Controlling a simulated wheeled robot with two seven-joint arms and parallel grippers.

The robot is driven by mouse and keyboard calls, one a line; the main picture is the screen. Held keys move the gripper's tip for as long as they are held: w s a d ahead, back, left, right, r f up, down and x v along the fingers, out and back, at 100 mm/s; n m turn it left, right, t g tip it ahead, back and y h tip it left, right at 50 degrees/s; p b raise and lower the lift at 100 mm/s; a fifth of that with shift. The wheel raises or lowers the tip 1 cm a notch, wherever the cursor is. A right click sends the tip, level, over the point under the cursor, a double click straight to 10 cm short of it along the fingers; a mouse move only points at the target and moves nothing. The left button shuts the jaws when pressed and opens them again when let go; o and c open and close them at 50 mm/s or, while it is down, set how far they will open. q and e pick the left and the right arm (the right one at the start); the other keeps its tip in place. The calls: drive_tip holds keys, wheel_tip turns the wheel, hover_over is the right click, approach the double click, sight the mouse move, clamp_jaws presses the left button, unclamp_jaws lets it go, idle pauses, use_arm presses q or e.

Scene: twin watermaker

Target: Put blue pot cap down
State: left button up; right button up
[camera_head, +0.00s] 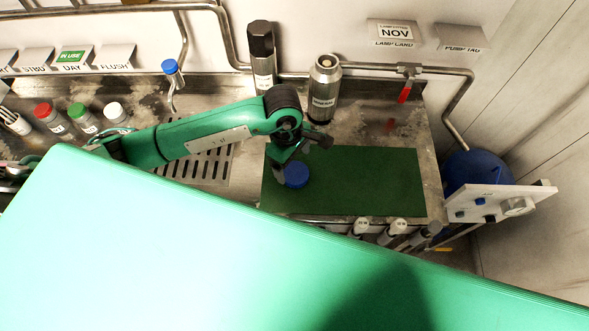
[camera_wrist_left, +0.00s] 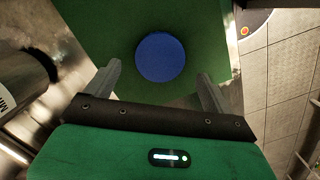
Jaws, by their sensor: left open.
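The blue pot cap (camera_head: 296,175) lies on the green mat (camera_head: 380,185), near the mat's left side. In the left wrist view the cap (camera_wrist_left: 160,57) shows as a round blue disc over the green mat (camera_wrist_left: 100,20), ahead of and between the fingers. My left gripper (camera_head: 284,172) is right by the cap in the head view. In the wrist view my left gripper (camera_wrist_left: 160,85) is open, with its two fingers apart and nothing between them that touches both. Whether a finger touches the cap, I cannot tell. My right gripper is not in view.
A steel flask (camera_head: 323,90) stands open behind the mat, beside a dark-capped bottle (camera_head: 262,55). Bottles with red (camera_head: 45,110), green (camera_head: 78,110) and white (camera_head: 113,110) caps stand at left. A red-handled valve (camera_head: 405,92) is behind. The mat's right half is clear.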

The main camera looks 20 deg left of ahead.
sight(291, 169)
use_arm(q)
wheel_tip(291, 169, up, 7)
drive_tip(key=b, duration=0.2)
drive_tip(key=shift+w+a+r, duration=0.15)
drive_tip(key=shift+a+r, duration=0.05)
drive_tip(key=shift+a, duration=0.25)
drive_tip(key=shift+f, duration=0.1)
